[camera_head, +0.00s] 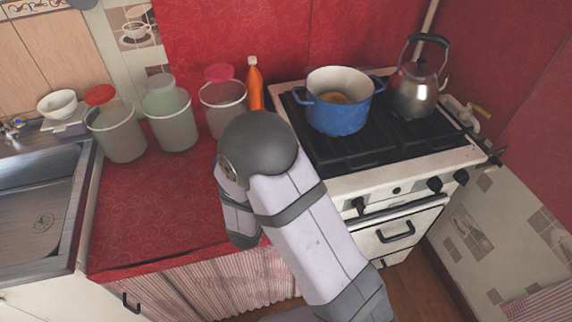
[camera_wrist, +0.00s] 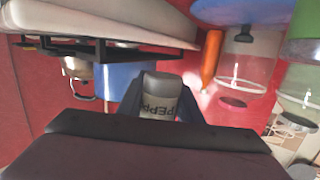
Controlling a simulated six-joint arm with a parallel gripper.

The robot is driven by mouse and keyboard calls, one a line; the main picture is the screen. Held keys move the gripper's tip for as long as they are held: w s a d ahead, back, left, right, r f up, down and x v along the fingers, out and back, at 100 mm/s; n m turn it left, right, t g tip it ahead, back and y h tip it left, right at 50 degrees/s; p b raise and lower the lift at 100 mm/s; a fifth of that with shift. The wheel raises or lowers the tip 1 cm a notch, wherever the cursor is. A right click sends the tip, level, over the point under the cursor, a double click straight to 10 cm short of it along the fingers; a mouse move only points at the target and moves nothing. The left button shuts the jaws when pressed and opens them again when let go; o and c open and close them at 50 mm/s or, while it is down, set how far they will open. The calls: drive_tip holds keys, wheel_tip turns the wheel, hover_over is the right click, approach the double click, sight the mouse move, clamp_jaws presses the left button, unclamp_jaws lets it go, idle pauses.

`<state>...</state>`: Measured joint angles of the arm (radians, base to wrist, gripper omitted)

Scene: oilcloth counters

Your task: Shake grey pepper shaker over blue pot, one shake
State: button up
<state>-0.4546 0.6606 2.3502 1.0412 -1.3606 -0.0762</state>
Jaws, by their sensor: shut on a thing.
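In the wrist view, which shows the room upside down, my gripper (camera_wrist: 158,106) is shut on the grey pepper shaker (camera_wrist: 158,88). A dark finger lies on each side of it, and part of its lettering shows. The shaker's lower part in the picture is hidden behind my gripper. The blue pot (camera_head: 337,117) stands on the stove in the head view, open, with something orange-brown inside. It also shows in the wrist view (camera_wrist: 117,80), left of the shaker. In the head view my arm hides the gripper and shaker.
A steel kettle (camera_head: 414,90) stands right of the pot on the stove (camera_head: 390,165). An orange bottle (camera_head: 255,86) and several clear lidded jars line the back of the red counter (camera_head: 150,215). A sink (camera_head: 40,205) is at left. The counter's front is clear.

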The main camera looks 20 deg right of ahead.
drive_tip(key=w+d+r+t+y+p, duration=0.1)
drive_tip(key=w+r+p, duration=0.1)
drive_tip(key=w+r, duration=0.5)
drive_tip(key=w+d+r+t+y+p, duration=0.1)
drive_tip(key=w+d+r+p, duration=0.2)
drive_tip(key=w, duration=0.6)
drive_tip(key=w+d+r+m+h+p, duration=0.1)
drive_tip(key=d+r+m, duration=0.1)
drive_tip(key=d, duration=0.7)
drive_tip(key=w+d+r+m+g+h+p, duration=0.1)
drive_tip(key=w+d+r+m, duration=0.1)
drive_tip(key=d, duration=0.7)
wheel_tip(320, 180, up, 2)
drive_tip(key=shift+w+r+m+p, duration=0.25)
drive_tip(key=shift+m+p, duration=0.05)
drive_tip(key=shift+m, duration=0.3)
drive_tip(key=shift+f+h, duration=0.15)
drive_tip(key=shift+h, duration=0.15)
